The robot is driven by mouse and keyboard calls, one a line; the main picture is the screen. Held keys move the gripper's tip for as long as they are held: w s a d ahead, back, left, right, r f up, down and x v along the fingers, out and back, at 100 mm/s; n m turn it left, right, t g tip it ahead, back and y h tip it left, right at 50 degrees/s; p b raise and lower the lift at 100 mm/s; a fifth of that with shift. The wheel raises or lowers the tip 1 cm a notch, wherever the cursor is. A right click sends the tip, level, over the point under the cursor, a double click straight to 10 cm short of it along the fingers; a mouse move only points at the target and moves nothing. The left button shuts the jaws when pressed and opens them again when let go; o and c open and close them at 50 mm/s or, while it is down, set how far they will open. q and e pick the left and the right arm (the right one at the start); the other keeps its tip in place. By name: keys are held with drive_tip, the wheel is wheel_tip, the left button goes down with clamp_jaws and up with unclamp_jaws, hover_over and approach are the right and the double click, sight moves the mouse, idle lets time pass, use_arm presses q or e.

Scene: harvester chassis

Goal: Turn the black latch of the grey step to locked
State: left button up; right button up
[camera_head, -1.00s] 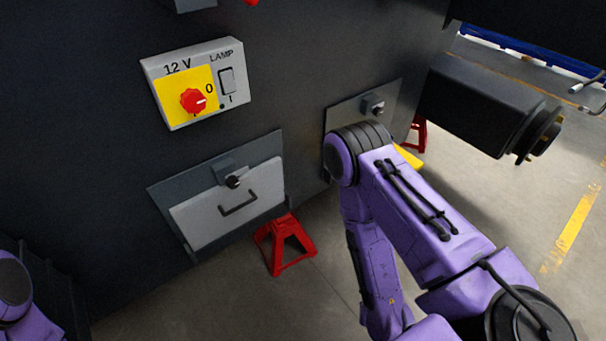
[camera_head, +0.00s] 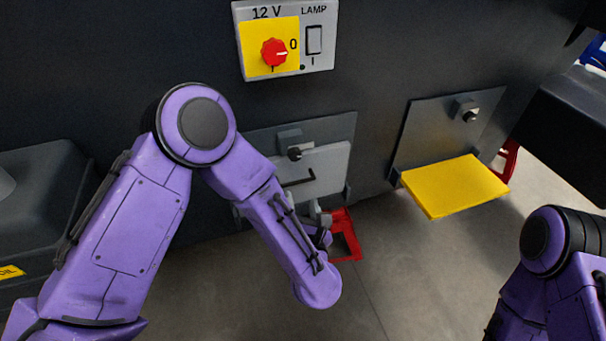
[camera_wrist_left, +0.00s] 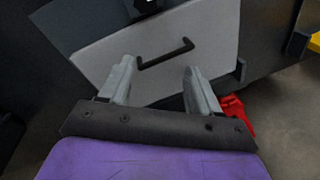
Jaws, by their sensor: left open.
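The grey step (camera_head: 330,165) is folded up against the dark chassis wall, with a black bar handle (camera_head: 298,179) on its face. The black latch (camera_head: 295,153) sits at the step's top edge, under a small grey block. In the left wrist view the latch (camera_wrist_left: 146,5) is cut off by the top edge. My left gripper (camera_wrist_left: 158,72) is open and empty, its fingers pointing at the step's face on either side of the handle, below the latch. In the head view my left forearm hides the step's lower left part. My right gripper is out of view.
A yellow step (camera_head: 455,186) is folded down to the right, with its own latch (camera_head: 467,112) above. A switch box (camera_head: 325,66) with a red knob is above the grey step. A red stand (camera_head: 346,236) is below. The floor in front is clear.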

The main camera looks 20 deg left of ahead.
sight(296, 156)
use_arm(q)
wheel_tip(296, 156, up, 6)
drive_tip(key=d+n+y, duration=0.2)
drive_tip(key=n+y, duration=0.1)
drive_tip(key=n, duration=0.8)
drive_tip(key=x, duration=1)
drive_tip(key=shift+w+f, duration=0.15)
drive_tip(key=shift+f, duration=0.05)
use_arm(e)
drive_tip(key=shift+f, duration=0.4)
use_arm(q)
drive_tip(key=c, duration=1.1)
drive_tip(key=shift+o, duration=0.2)
